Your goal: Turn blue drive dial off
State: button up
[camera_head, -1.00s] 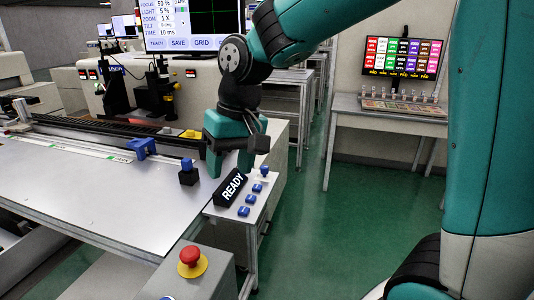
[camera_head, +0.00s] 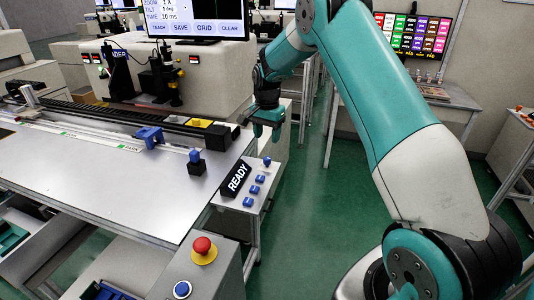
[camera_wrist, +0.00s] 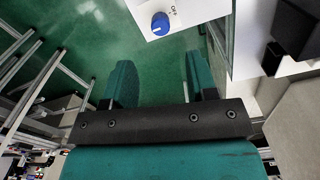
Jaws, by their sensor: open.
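A blue dial (camera_wrist: 160,24) sits on a white panel near its corner in the wrist view. The word OFF is printed beside it, and a pale mark shows on its face; its exact setting is hard to tell. In the head view a blue knob (camera_head: 267,161) stands at the far end of the small side panel (camera_head: 228,204), with several blue switches (camera_head: 254,190) nearer. My gripper (camera_head: 266,136) is just beyond the panel's far end, above it. In the wrist view my gripper (camera_wrist: 162,75) is open and empty, with the dial beyond its fingertips and apart from them.
A black READY sign (camera_head: 236,178) stands along the panel's left side. A large metal table (camera_head: 100,185) with a blue clamp (camera_head: 149,137) lies to the left. A red emergency button (camera_head: 203,250) is in front. Green floor (camera_head: 315,200) is open to the right.

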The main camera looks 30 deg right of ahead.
aim_at(267, 158)
notch_tip(267, 158, down, 9)
jog(key=shift+r+p, duration=0.1)
jog(key=shift+p, duration=1.05)
jog(key=c, duration=0.9)
